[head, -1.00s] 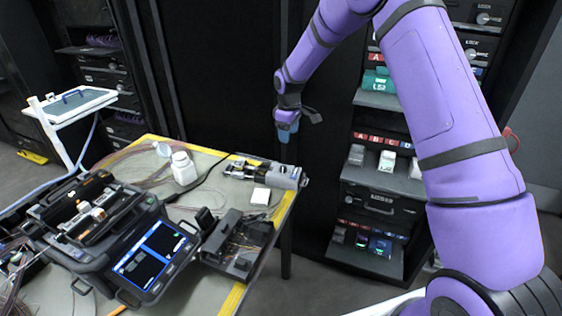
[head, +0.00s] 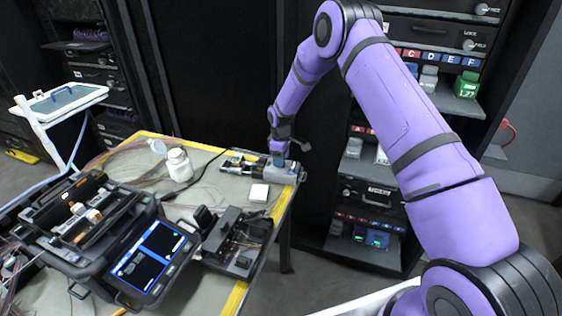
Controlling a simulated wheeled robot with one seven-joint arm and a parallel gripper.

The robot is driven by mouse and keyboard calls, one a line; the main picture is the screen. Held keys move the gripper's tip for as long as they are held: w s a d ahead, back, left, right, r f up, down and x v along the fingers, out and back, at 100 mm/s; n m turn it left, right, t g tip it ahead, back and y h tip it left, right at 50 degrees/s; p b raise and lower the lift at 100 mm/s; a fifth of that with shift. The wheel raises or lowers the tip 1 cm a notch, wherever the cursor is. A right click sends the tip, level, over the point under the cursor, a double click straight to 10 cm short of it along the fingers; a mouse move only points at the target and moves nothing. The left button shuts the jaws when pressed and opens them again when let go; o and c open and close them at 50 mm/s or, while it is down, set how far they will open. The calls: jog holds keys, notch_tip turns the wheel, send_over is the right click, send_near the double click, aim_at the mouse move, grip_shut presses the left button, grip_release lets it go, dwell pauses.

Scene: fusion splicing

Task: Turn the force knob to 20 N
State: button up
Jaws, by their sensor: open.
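The tester that seems to carry the force knob is a small grey device (head: 285,175) near the table's far right corner. The knob itself is hidden or too small to make out, and I cannot read its setting. My gripper (head: 278,160) points down right over this device, its tips at or just above the top. It is open, with nothing seen between its fingers. I cannot tell whether it touches the device.
The table (head: 225,205) has a yellow-striped edge. A fusion splicer (head: 100,225) with a lit screen, a white bottle (head: 179,165), a white block (head: 259,192) and a dark tool tray (head: 235,240) stand on it. A rack (head: 375,190) stands behind on the right.

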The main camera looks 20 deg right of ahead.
jog(key=shift+f, duration=0.8)
jog(key=shift+c, duration=0.2)
jog(key=c, duration=0.9)
jog(key=shift+m, duration=0.3)
jog(key=m, duration=1.1)
jog(key=shift+m, duration=0.4)
